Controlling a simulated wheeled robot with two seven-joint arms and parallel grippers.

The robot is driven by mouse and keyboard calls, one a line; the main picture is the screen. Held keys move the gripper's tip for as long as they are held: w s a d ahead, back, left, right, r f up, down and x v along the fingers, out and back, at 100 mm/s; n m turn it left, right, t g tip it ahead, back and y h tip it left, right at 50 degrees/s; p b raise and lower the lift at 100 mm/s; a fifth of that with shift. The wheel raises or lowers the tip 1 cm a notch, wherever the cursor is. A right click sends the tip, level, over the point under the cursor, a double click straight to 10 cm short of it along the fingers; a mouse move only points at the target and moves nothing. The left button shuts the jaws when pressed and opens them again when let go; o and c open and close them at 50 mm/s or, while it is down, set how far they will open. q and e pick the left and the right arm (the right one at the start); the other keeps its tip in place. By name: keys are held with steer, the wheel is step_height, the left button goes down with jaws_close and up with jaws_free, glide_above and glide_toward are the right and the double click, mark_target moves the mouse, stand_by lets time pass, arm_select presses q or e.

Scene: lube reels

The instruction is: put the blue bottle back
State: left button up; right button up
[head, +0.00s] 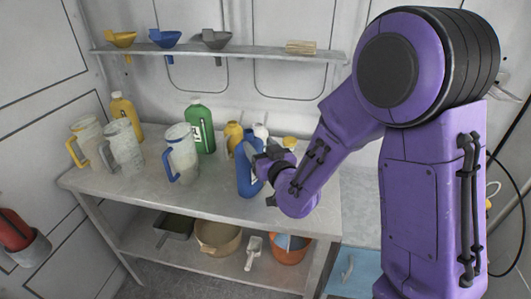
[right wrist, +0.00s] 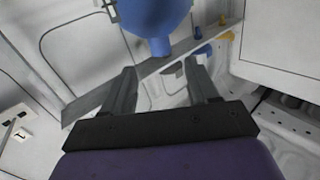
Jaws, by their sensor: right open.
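The blue bottle (head: 247,174) stands upright on the workbench (head: 210,202), near its right front part. My right gripper (head: 262,152) is beside the bottle's upper part and overlaps it in the head view. In the right wrist view, which looks upside down, the bottle (right wrist: 155,15) shows its rounded body at the top edge with its neck pointing down. There the right gripper (right wrist: 161,70) is open, with its fingers apart and the bottle's neck past the tips. Whether a finger touches the bottle is hidden. My left gripper is out of view.
A green bottle (head: 201,128), a yellow bottle (head: 124,112) and several pale jugs stand left of the blue bottle. Small yellow containers (head: 234,134) stand behind it. A wall shelf (head: 255,51) holds funnels. Buckets and a scoop (head: 253,252) lie on the lower shelf.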

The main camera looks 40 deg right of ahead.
steer(key=s+a+f+m+g+p, duration=0.1)
steer(key=s+f+g+p, duration=0.3)
steer(key=s+f, duration=1.1)
steer(key=s+a+f+m+g+p, duration=0.2)
steer(key=s+a+f+g+p, duration=0.2)
steer(key=s+f+g, duration=0.6)
steer(key=s+f, duration=0.5)
steer(key=shift+s+y, duration=0.25)
steer(key=shift+y, duration=0.05)
